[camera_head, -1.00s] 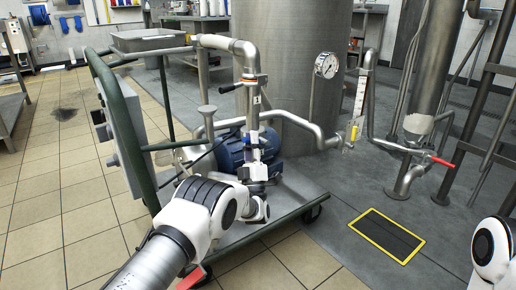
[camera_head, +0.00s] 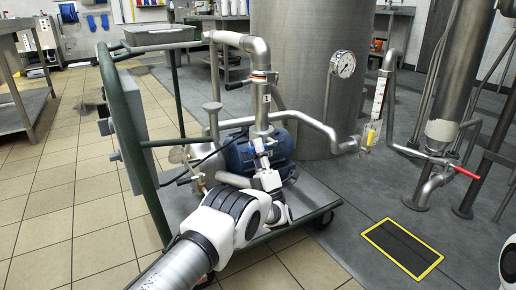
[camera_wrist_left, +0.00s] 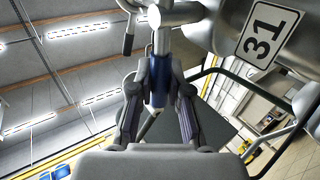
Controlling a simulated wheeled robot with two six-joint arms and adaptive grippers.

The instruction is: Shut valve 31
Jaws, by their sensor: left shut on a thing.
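A white label reading 31 (camera_wrist_left: 265,35) sits on a grey metal pipe fitting at the upper right of the left wrist view. My left gripper (camera_wrist_left: 158,92) is shut on a slim handle with a blue grip (camera_wrist_left: 157,76), which hangs from metal parts above. In the head view my left gripper (camera_head: 263,150) is at the vertical pipe (camera_head: 262,122), in front of the blue motor (camera_head: 240,158). Higher on that pipe, a valve with a black lever (camera_head: 236,86) points left. Its label is too small to read surely. My right gripper is out of view.
The cart's green frame (camera_head: 128,140) stands left of my arm. A steel tank (camera_head: 305,70) with a gauge (camera_head: 343,64) stands behind. A red lever (camera_head: 467,172) is on piping at right. A yellow-edged floor plate (camera_head: 402,248) lies right of the cart.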

